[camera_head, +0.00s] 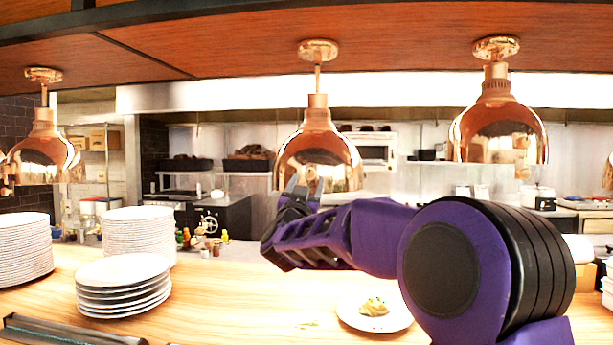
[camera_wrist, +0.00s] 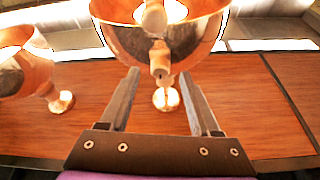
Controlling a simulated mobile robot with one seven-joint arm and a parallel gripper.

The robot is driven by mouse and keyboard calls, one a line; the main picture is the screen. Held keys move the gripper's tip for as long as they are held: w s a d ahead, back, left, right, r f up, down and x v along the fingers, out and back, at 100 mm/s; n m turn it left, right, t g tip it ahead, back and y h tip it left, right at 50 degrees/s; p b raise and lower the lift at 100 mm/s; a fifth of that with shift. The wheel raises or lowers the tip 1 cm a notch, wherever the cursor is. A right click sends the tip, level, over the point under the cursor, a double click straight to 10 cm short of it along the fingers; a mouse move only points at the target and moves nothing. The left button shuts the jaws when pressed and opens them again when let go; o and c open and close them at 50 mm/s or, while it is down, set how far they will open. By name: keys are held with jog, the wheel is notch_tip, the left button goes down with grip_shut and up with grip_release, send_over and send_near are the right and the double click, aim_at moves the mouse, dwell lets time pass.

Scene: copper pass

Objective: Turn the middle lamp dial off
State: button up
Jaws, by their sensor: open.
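The middle lamp (camera_head: 318,158) is a shiny copper dome hanging from the wooden overhead panel. My gripper (camera_head: 293,186) is raised to its lower rim, in front of it. In the wrist view the lamp (camera_wrist: 125,38) appears at the top, with a bright glow inside its shade. A small copper dial (camera_wrist: 160,58) sticks out from it toward the gripper. My gripper (camera_wrist: 159,74) is open, with one finger to each side of the dial's line and the dial near the tips. I cannot tell whether they touch. In the head view the dial is hidden.
A left lamp (camera_head: 43,155) and a right lamp (camera_head: 497,125) hang on either side. Below, the wooden counter (camera_head: 230,300) holds plate stacks (camera_head: 138,232) and a plate of food (camera_head: 345,312). The overhead panel (camera_wrist: 250,100) is close above the gripper.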

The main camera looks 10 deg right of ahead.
aim_at(310, 173)
jog(key=shift+x, duration=1.3)
jog(key=shift+c, duration=0.3)
grip_shut()
